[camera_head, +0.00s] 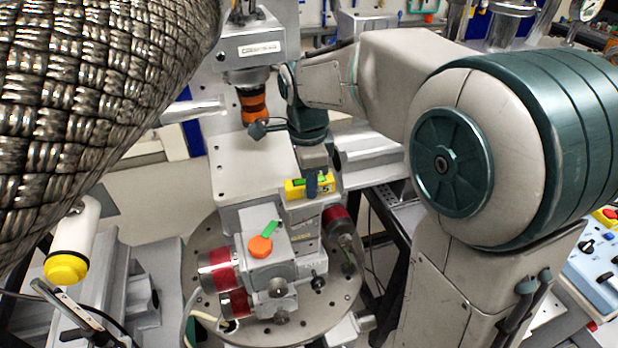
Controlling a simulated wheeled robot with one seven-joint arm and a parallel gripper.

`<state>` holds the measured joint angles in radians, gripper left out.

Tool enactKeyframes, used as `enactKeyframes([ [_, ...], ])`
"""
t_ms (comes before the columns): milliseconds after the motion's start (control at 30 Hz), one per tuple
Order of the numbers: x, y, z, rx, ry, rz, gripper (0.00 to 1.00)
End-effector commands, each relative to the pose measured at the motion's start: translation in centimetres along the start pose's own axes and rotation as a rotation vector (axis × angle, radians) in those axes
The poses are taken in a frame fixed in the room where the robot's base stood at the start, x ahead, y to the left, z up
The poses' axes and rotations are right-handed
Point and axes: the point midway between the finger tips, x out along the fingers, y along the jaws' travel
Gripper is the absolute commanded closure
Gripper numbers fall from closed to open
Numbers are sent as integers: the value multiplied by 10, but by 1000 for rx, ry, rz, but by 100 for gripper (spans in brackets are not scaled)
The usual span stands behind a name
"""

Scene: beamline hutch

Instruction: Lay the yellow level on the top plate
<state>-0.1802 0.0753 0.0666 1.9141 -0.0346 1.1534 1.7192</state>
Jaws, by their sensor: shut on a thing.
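The yellow level (295,189) is a small bar with a green vial on top. My gripper (319,183) is at the level, with dark fingers shut on it near its right part. The level looks horizontal, at the right front edge of a pale flat plate (243,170). A lower stage block (283,262) with an orange knob and a green tab on top is in front of it. I cannot tell from this one view whether the level touches a surface or hangs just above it. Part of the level is hidden by my fingers.
A round perforated base (205,262) with red-capped motors (215,270) carries the stage. A column with an orange-ringed head (253,104) stands close behind. A large braided hose (90,90) fills the upper left. A control panel (597,255) is at right.

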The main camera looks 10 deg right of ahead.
Motion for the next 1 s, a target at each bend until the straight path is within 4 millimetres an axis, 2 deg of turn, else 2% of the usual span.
enactKeyframes([
  [33,1,0,0,0,0,0,68],
  [100,0,0,0,0,0,0,49],
  [133,0,0,0,0,0,0,46],
  [400,0,0,0,0,0,0,46],
  [533,-9,0,0,0,0,-1,46],
  [667,-32,-1,0,0,0,-5,46],
  [1000,-109,-1,0,0,-1,-4,46],
])
